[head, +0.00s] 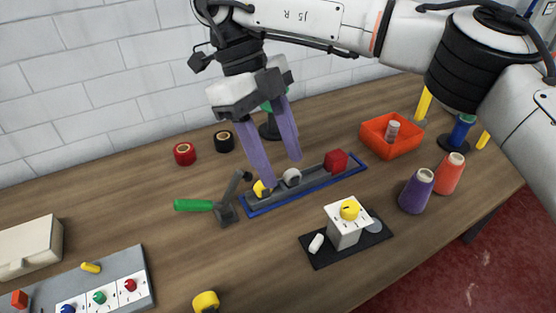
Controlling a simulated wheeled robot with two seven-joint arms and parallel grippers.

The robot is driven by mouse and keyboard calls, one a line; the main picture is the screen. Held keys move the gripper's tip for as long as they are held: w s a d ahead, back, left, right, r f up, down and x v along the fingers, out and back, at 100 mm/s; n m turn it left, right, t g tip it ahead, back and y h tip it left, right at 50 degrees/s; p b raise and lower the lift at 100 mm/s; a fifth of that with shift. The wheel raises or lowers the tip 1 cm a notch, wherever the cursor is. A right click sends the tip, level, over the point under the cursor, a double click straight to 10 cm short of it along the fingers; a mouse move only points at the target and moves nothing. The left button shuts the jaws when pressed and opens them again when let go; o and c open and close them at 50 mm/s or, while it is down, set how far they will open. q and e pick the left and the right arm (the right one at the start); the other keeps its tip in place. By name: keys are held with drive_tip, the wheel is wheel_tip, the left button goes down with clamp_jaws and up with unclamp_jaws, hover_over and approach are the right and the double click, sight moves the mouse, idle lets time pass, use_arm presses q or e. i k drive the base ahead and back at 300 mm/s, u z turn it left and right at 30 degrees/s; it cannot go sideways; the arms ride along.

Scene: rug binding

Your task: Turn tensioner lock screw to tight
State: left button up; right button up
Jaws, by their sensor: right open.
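My right gripper (281,171) reaches down from the top, with its two purple fingers apart and nothing seen between them. Its fingertips are over or near the left half of a blue-edged grey rail (318,181). A yellow roller (261,189), a white roller (292,177) and a red block (336,160) sit along the rail. A white block with a yellow knob (349,209) stands on a black plate (325,257), right of and nearer than the gripper. I cannot tell for sure which part is the tensioner lock screw. My left gripper is out of view.
An orange tray (378,146) is behind right, and purple (416,190) and orange (448,174) thread cones stand at right. A panel with several coloured knobs (99,297) is front left. Bare wood lies between.

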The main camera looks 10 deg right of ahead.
sight(314, 246)
drive_tip(key=k, duration=1.15)
